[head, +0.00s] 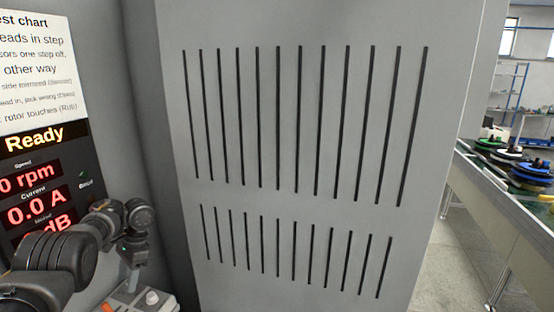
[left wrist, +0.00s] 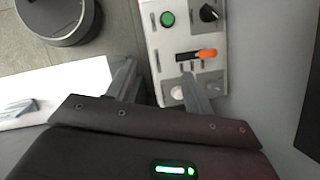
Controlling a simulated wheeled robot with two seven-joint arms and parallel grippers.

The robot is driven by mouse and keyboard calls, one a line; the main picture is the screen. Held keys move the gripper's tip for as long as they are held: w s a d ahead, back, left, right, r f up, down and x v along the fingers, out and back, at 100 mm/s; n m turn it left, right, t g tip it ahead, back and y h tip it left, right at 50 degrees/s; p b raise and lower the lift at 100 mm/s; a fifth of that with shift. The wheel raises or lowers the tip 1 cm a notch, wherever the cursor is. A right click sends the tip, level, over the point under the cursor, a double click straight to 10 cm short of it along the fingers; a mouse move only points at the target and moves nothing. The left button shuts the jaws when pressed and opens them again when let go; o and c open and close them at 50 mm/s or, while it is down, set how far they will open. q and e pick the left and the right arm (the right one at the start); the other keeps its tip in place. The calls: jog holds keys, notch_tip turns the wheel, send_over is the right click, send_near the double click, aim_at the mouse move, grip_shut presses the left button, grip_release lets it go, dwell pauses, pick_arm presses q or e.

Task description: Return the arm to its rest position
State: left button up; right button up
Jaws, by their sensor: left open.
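My left arm comes in from the left in the head view, with its dark wrist in front of the display panel. My left gripper (left wrist: 158,88) is open and empty in the left wrist view, its two grey fingers spread apart. The fingers are over or near a light control box (left wrist: 165,50), and the right finger overlaps its lower part; I cannot tell whether it touches. The box has a green button (left wrist: 167,19), a black knob (left wrist: 209,13), an orange-tipped lever (left wrist: 207,54) and a pale knob (left wrist: 178,92). My right gripper is in neither view.
A display panel (head: 78,160) at the left reads "Ready", 0 rpm and 0.0 A, below a printed chart (head: 30,70). A tall grey slotted cabinet (head: 300,200) fills the middle. A conveyor table (head: 490,195) with several coloured discs stands at the right, with open floor before it.

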pick_arm(q)
jog(key=s+d+f+n+t, duration=0.1)
jog(key=s+d+f, duration=0.2)
jog(key=f, duration=0.8)
jog(key=s+d+f+n+t, duration=0.1)
jog(key=s+d+f+t, duration=0.15)
jog(key=f, duration=0.85)
jog(key=s+d+f+n+t+h, duration=0.1)
jog(key=s+d, duration=0.4)
jog(key=s, duration=0.5)
jog(key=s+d+f+n+t, duration=0.1)
jog(key=s+d, duration=0.4)
jog(key=s, duration=0.6)
jog(key=s+d+r+n+t+h, duration=0.2)
jog(key=s+d+r, duration=0.1)
jog(key=s+r, duration=0.8)
jog(key=s+f+g+b, duration=0.1)
jog(key=s+f+b, duration=0.15)
jog(key=f, duration=1.55)
jog(key=s+f+g+b, duration=0.15)
jog(key=f+b, duration=0.25)
jog(key=f, duration=1.4)
jog(key=s+a+f+b, duration=0.3)
jog(key=s+f, duration=1.3)
jog(key=f, duration=0.1)
jog(key=shift+f+m+g, duration=0.3)
jog(key=shift+f, duration=0.05)
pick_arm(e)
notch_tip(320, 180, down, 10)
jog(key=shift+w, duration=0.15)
